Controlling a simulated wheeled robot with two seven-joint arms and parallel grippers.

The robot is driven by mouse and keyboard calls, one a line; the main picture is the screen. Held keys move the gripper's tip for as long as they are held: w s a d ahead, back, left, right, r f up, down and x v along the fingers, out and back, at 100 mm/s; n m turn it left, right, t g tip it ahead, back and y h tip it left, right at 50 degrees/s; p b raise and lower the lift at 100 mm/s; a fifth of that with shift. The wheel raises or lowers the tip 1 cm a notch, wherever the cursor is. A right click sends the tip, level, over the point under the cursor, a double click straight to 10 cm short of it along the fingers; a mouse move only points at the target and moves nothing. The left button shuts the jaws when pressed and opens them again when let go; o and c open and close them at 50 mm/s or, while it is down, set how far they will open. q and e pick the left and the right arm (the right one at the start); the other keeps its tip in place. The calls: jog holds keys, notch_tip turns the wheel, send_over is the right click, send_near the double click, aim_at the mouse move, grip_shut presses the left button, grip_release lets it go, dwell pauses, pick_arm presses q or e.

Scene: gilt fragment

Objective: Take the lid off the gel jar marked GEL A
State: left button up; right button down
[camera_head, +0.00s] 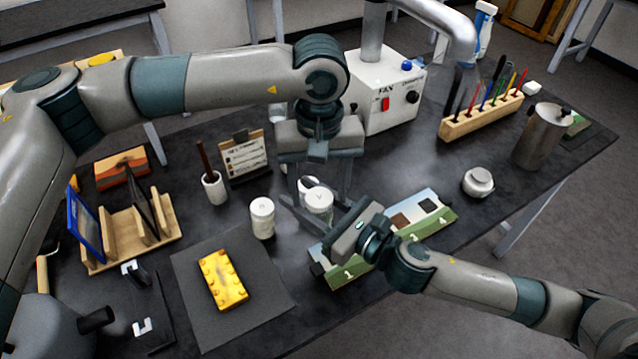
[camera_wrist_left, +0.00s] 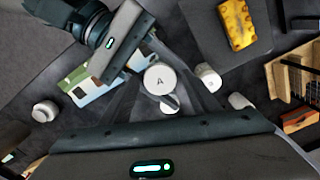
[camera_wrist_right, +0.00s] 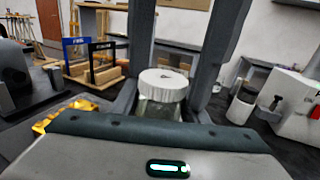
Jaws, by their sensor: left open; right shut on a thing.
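The GEL A jar has a white ribbed lid (camera_head: 319,201), and the letter A shows on the lid in the left wrist view (camera_wrist_left: 160,78). In the right wrist view the lid (camera_wrist_right: 163,83) sits on the clear jar body (camera_wrist_right: 160,108). My right gripper (camera_head: 317,222) is shut on the jar body, below the lid, coming from the right. My left gripper (camera_head: 318,190) points down over the jar with its fingers open. Its fingertips are partly hidden in the left wrist view, and I cannot tell whether they touch the lid.
A similar white-lidded jar (camera_head: 262,218) stands left of the held jar. Another jar (camera_head: 478,182) stands far right. A yellow block (camera_head: 223,280) lies on a dark mat (camera_head: 190,300). A colored board (camera_head: 430,205) lies under my right gripper. The fan box (camera_head: 388,95) stands behind.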

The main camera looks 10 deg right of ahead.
pick_arm(q)
jog(key=c, duration=1.1)
jog(key=shift+n, duration=0.3)
jog(key=n, duration=0.4)
jog(key=shift+n, duration=0.4)
jog(key=n, duration=1.1)
jog(key=shift+r+n, duration=0.1)
jog(key=shift+n, duration=0.2)
jog(key=n, duration=0.6)
jog(key=shift+r, duration=0.5)
